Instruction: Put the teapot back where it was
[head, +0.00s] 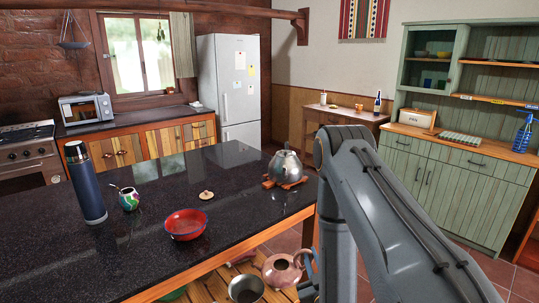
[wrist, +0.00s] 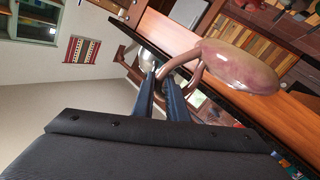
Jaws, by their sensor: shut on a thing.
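The teapot (head: 283,272) is pinkish-brown and rounded, with a dark open top. In the head view it is low, beside the front edge of the dark counter and over the slatted wooden shelf (head: 205,291). I cannot tell whether it touches the shelf. In the wrist view the teapot's body (wrist: 240,66) is to the right of the fingertips. My gripper (wrist: 163,77) is shut on the teapot's handle, which passes between the fingers. In the head view my arm hides part of the area right of the teapot.
On the dark counter (head: 150,240) stand a blue flask (head: 86,185), a mate cup (head: 129,200), a red bowl (head: 186,225), a small lid (head: 206,195) and a metal kettle (head: 286,166) on a wooden trivet. A metal pot (head: 246,289) sits below, left of the teapot.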

